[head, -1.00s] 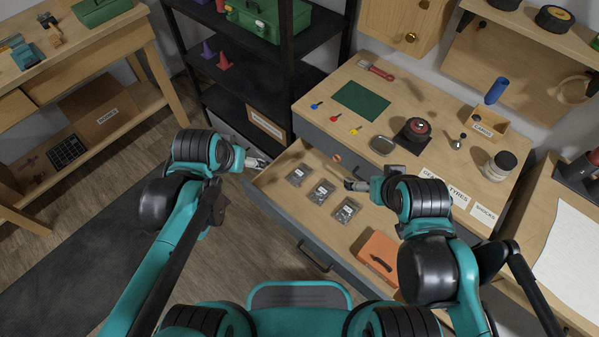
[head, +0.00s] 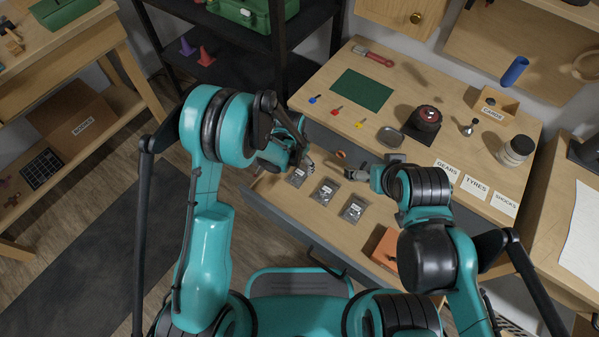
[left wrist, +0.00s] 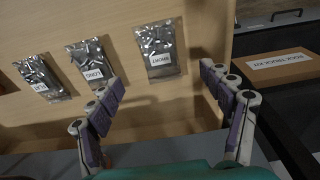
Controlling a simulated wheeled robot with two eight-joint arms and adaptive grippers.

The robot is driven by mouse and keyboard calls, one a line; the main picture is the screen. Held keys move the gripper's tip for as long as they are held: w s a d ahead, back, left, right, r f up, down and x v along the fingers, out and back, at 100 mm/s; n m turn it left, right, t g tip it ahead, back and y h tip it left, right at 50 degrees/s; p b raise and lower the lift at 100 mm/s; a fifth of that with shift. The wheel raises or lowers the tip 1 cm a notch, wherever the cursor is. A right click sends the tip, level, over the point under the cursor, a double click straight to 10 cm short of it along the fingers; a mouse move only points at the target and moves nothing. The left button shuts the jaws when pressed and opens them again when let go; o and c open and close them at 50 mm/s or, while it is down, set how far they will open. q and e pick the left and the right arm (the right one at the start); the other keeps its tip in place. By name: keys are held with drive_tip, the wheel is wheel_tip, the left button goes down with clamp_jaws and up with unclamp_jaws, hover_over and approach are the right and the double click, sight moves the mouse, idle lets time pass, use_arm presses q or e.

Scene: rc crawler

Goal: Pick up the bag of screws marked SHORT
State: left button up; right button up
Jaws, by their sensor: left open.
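Three clear bags of dark screws lie in a row in the open drawer (head: 330,222). In the left wrist view the bag marked SHORT (left wrist: 156,45) is the rightmost, its label upside down; the middle bag reads LONG (left wrist: 90,60), and the third bag's label (left wrist: 40,80) is hard to read. In the head view the SHORT bag (head: 297,177) is the leftmost. My left gripper (head: 304,162) is open and empty just behind it; in the wrist view the bag lies between and beyond the fingertips (left wrist: 161,77). My right gripper (head: 358,173) hovers near the drawer's back edge, its jaws unclear.
An orange case (head: 386,248) lies at the drawer's right end. A small round item (head: 341,154) lies near the drawer's back.

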sight(300, 172)
use_arm(q)
wheel_tip(300, 172, down, 3)
drive_tip(key=shift+w+d+b, duration=0.15)
drive_tip(key=shift+b, duration=0.45)
drive_tip(key=f+b, duration=0.2)
drive_tip(key=f, duration=0.2)
drive_tip(key=shift+w+d+f+b, duration=0.2)
drive_tip(key=shift+w+f+b, duration=0.15)
drive_tip(key=shift+f+b, duration=0.05)
drive_tip(key=shift+r, duration=0.1)
drive_tip(key=c, duration=1.3)
